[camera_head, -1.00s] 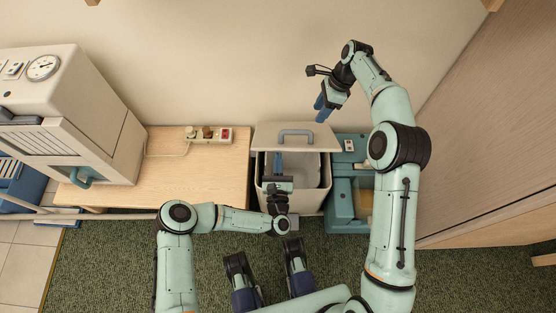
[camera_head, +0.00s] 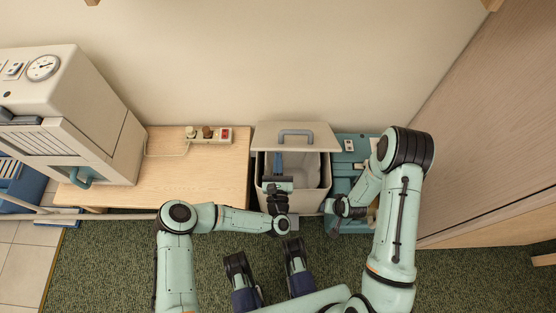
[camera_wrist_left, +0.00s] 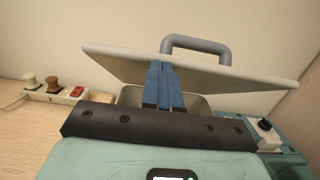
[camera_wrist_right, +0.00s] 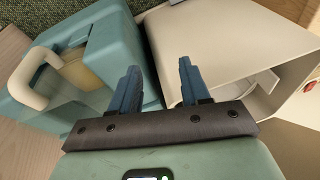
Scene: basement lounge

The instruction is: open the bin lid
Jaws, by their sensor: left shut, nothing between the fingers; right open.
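The bin (camera_head: 311,197) stands against the wall, a cream box with an open top. Its lid (camera_head: 264,137), with a grey bar handle (camera_head: 296,132), is raised and tilted back toward the wall. In the left wrist view the lid (camera_wrist_left: 220,79) is above and beyond my fingers. My left gripper (camera_head: 278,162) is shut and empty, its blue fingers over the bin's opening; it also shows in the left wrist view (camera_wrist_left: 165,85). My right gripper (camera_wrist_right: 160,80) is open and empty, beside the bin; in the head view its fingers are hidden.
A wooden table (camera_head: 215,165) with a power strip (camera_head: 210,135) stands left of the bin. A teal machine (camera_head: 345,202) with a cream handle (camera_wrist_right: 35,80) stands close on the right. A wooden panel (camera_head: 490,130) rises further right.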

